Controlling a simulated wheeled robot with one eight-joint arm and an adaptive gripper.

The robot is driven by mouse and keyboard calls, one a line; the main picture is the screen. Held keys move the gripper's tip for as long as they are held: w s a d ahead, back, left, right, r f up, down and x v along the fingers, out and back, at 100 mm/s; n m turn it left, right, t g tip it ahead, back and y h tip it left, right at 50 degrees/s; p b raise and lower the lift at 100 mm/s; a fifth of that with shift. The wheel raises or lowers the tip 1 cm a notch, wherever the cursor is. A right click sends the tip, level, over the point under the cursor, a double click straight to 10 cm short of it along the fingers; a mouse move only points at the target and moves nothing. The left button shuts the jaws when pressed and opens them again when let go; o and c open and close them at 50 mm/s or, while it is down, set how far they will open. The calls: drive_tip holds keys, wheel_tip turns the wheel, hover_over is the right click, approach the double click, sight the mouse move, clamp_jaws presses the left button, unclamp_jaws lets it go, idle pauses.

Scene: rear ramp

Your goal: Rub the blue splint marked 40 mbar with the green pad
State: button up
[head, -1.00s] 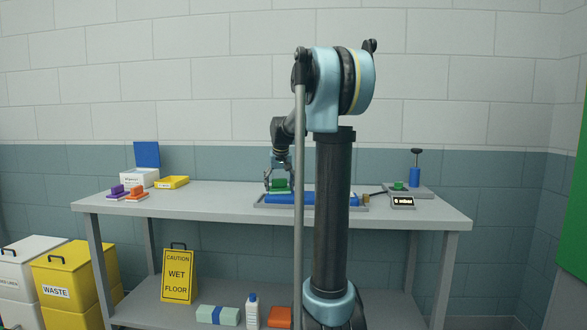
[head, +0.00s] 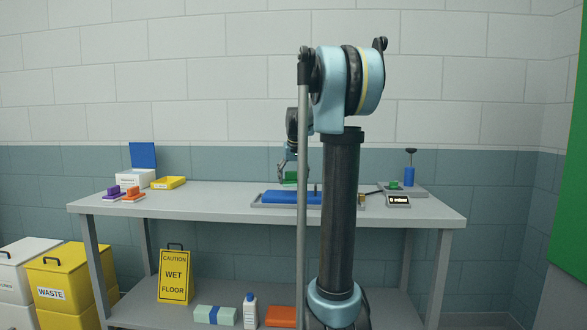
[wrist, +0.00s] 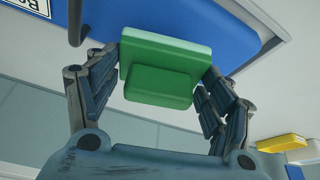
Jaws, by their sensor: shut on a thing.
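My gripper (head: 288,176) is shut on the green pad (head: 290,177). In the wrist view the fingers clasp the pad (wrist: 160,72) from both sides. The blue splint (head: 285,197) lies in a grey tray (head: 262,205) on the bench, partly hidden by my arm. The pad shows just above the splint's far edge in the head view, and I cannot tell whether they touch. In the wrist view the blue splint (wrist: 215,22) lies beyond the pad. A white label with partly cut-off black letters shows at the top left there.
A small display (head: 399,201), its text too small to read surely, and a blue pump (head: 409,176) stand at the right. Purple (head: 113,190) and orange (head: 133,192) handled pads, a white box (head: 133,178) and a yellow tray (head: 168,183) stand at the left.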

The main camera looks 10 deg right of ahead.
drive_tip(key=shift+r, duration=2.5)
